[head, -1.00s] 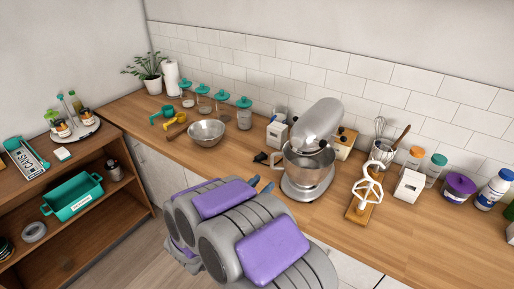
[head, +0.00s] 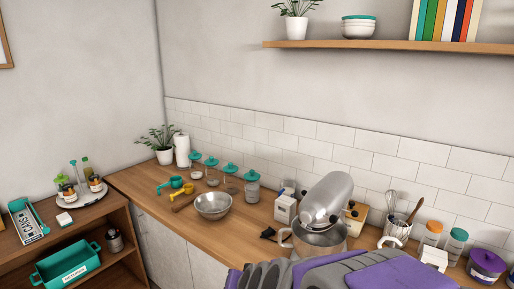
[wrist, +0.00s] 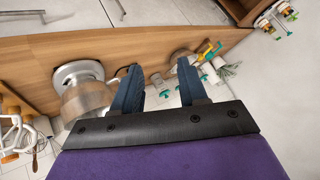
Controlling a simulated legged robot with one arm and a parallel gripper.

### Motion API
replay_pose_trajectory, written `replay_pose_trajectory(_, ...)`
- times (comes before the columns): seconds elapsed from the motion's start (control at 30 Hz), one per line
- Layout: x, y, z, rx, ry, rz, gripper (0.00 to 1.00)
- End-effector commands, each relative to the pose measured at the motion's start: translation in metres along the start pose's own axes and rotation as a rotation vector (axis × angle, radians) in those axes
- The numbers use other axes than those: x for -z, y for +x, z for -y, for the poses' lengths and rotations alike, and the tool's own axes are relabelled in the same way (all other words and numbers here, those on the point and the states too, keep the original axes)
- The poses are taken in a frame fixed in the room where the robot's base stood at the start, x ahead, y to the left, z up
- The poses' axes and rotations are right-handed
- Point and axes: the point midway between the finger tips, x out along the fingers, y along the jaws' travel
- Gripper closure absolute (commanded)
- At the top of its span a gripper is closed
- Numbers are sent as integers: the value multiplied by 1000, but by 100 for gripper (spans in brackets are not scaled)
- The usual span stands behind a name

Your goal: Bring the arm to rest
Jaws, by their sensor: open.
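My gripper (wrist: 158,88) shows in the wrist view with its two dark blue fingers apart and nothing between them. The wrist view shows the counter scene upside down. My grey and purple arm (head: 400,272) fills the lower right of the head view, and the gripper itself is hidden there. The arm covers the lower part of the stand mixer (head: 328,203) in that view. The mixer's metal bowl (wrist: 85,103) shows to the left of the fingers in the wrist view, apart from them.
The wooden counter (head: 160,205) holds a metal bowl (head: 213,205), several teal-lidded jars and a whisk crock (head: 397,230). A shelf unit with a teal bin (head: 68,265) stands at left. A wall shelf (head: 390,45) hangs above. Free air lies over the counter's left part.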

Motion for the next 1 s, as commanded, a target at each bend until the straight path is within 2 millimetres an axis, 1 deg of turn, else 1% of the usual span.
replay_pose_trajectory(0.03, -11, -14, -8, 4, -18, 53, 57)
replay_pose_trajectory(0.17, -52, -53, -31, -11, -74, 222, 57)
replay_pose_trajectory(0.2, -65, -66, -40, -25, -88, 272, 57)
replay_pose_trajectory(0.27, -86, -86, -57, -54, -109, 355, 57)
replay_pose_trajectory(0.3, -100, -101, -69, -77, -119, 407, 57)
replay_pose_trajectory(0.37, -121, -123, -88, -121, -130, 486, 57)
replay_pose_trajectory(0.4, -135, -139, -101, -152, -134, 539, 57)
replay_pose_trajectory(0.47, -154, -162, -120, -202, -135, 610, 57)
replay_pose_trajectory(0.5, -166, -177, -131, -234, -131, 657, 57)
replay_pose_trajectory(0.6, -189, -209, -154, -305, -120, 745, 57)
replay_pose_trajectory(0.7, -205, -230, -167, -354, -107, 807, 57)
replay_pose_trajectory(0.8, -212, -241, -174, -379, -99, 834, 57)
replay_pose_trajectory(1.0, -213, -244, -174, -384, -97, 841, 57)
